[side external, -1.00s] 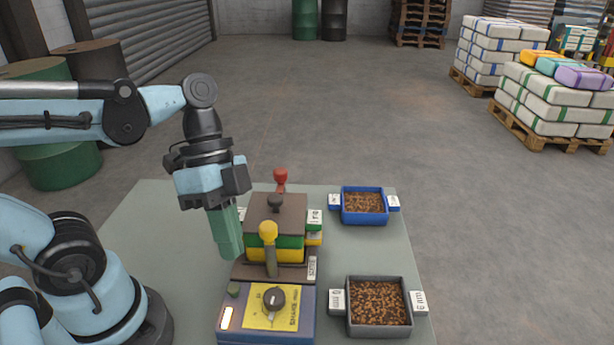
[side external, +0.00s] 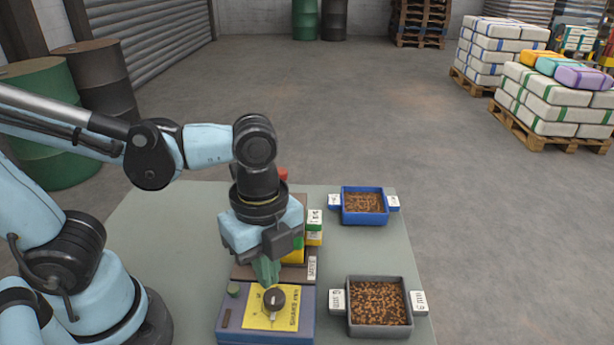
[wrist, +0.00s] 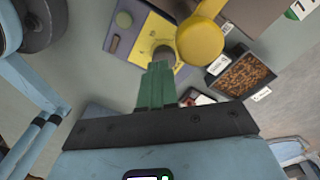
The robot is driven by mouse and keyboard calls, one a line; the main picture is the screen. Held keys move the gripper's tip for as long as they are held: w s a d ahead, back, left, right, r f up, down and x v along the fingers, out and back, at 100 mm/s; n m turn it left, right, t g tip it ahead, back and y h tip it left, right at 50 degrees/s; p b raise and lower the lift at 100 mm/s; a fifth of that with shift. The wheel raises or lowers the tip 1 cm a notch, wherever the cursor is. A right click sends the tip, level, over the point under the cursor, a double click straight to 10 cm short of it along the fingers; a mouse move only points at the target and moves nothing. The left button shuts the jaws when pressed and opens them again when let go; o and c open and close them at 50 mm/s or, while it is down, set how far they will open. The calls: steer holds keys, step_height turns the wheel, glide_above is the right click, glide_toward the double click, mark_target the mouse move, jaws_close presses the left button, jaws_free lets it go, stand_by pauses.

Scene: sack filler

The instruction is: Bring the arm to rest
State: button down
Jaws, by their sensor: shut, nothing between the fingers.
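My gripper (side external: 268,284) has green fingers, shut together with nothing between them. It points down just above the dark knob (side external: 274,298) on the yellow panel of the blue-grey control box (side external: 232,335). In the wrist view, the green fingertips (wrist: 157,68) reach close to the knob (wrist: 164,54); I cannot tell whether they touch it.
A blue bin of brown pellets (side external: 343,205) stands at the table's back right, and a grey bin (side external: 349,321) at the front right. A red knob (side external: 283,174) shows behind my wrist. The table (side external: 150,235) is clear at left. Pallets and drums stand far off.

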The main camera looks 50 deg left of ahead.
steer(key=shift+w+d+f+m, duration=0.15)
steer(key=shift+d+m, duration=0.15)
steer(key=shift+d, duration=0.15)
steer(key=shift+f, duration=1.15)
steer(key=shift+r, duration=0.15)
